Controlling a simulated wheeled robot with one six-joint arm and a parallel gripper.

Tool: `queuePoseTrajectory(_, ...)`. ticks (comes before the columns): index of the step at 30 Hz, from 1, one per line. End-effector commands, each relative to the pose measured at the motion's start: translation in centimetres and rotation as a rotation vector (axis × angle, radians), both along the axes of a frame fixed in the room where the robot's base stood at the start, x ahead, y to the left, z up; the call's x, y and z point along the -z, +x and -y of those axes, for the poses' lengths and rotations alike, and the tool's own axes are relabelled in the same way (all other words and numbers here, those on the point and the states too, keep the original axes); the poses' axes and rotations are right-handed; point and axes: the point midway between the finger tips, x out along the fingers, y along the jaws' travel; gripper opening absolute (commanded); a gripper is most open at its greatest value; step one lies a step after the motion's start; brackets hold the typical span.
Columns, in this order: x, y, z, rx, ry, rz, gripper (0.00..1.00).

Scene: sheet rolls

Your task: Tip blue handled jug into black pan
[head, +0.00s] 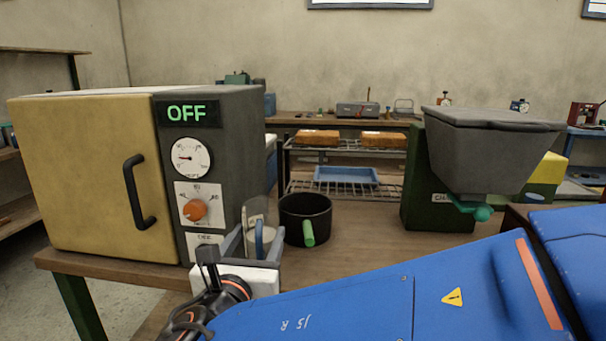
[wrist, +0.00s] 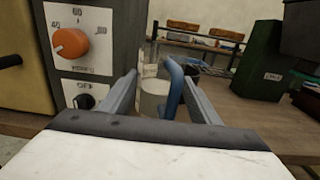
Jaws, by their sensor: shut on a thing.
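The blue handled jug has a pale body (wrist: 153,101) and an upright blue handle (head: 259,240). In the wrist view the handle rises between the two grey fingers of my gripper (wrist: 162,78). My gripper (head: 256,238) is shut on the jug at its handle; the exact contact is partly hidden. The jug looks about upright, and I cannot tell whether its base touches the table. The black pan (head: 292,204), with a green handle (head: 308,233) pointing toward me, stands on the table just right of and beyond the jug. The inside of the jug is hidden.
A grey oven (head: 235,130) with a shut yellow door (head: 80,180) and an "OFF" display stands close on the left. A grey hopper (head: 485,155) on a dark green stand is at right. The wooden table (head: 355,228) is clear between pan and stand. A wire rack (head: 345,190) stands behind.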

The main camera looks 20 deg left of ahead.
Motion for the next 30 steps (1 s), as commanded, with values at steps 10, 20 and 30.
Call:
queuePoseTrajectory(10, -3.8, 8.9, -0.3, -0.094, 0.001, 0.001, 0.20)
queuePoseTrajectory(20, -7.0, 15.9, 1.0, -0.176, 0.000, 0.001, 0.20)
queuePoseTrajectory(30, -7.8, 17.4, 1.6, -0.196, 0.008, -0.029, 0.20)
